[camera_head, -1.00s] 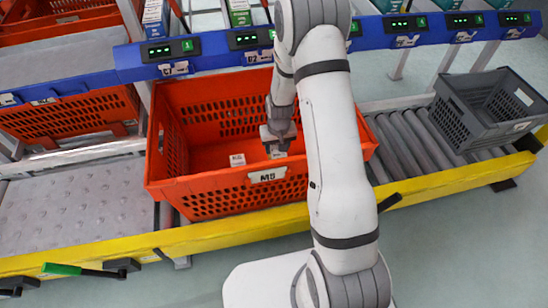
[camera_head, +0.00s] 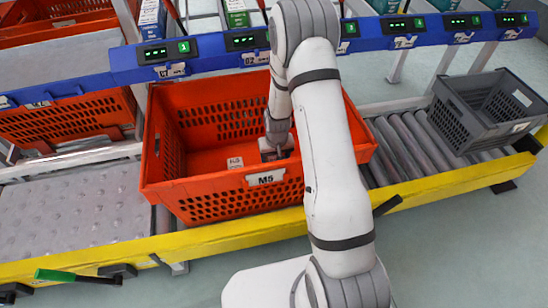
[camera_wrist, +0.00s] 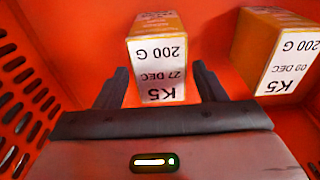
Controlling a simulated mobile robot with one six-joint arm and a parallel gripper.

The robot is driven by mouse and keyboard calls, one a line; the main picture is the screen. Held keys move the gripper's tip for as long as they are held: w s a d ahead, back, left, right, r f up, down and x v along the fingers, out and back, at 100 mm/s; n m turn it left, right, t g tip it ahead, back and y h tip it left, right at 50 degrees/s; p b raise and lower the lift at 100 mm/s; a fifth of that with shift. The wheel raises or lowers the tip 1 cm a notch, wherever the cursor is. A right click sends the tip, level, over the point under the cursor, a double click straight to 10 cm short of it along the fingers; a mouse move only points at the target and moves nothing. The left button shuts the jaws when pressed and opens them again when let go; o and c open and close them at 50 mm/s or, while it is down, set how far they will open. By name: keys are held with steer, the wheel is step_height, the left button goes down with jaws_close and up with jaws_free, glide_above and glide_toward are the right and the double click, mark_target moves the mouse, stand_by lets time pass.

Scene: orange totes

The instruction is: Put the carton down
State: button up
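The carton (camera_wrist: 158,55) in the wrist view has an orange top and a white face reading 200 G, 27 DEC, K5. It stands between the two spread fingers of my gripper (camera_wrist: 160,85), with a small gap at the right finger. My gripper looks open around it. In the head view my gripper (camera_head: 277,148) is down inside the orange tote (camera_head: 215,208) labelled M5, towards its right side. The carton is mostly hidden there by my gripper and the tote's front wall.
A second carton, marked 09 DEC, stands to the right in the wrist view (camera_wrist: 278,55); its label also shows in the head view (camera_head: 235,162). The tote walls are close around my gripper. An empty grey crate (camera_head: 470,125) is on the rollers at right.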

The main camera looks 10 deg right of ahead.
steer(key=shift+o, duration=0.5)
steer(key=shift+r+p, duration=0.35)
steer(key=s+r+p, duration=0.2)
steer(key=s+r, duration=0.3)
steer(key=r, duration=0.8)
steer(key=s+r+p, duration=0.1)
steer(key=s+r, duration=0.4)
steer(key=r, duration=0.8)
steer(key=s+r, duration=0.4)
steer(key=s, duration=0.3)
steer(key=s+r, duration=0.4)
steer(key=s, duration=0.4)
steer(key=shift+a+r, duration=0.15)
steer(key=shift+a, duration=0.05)
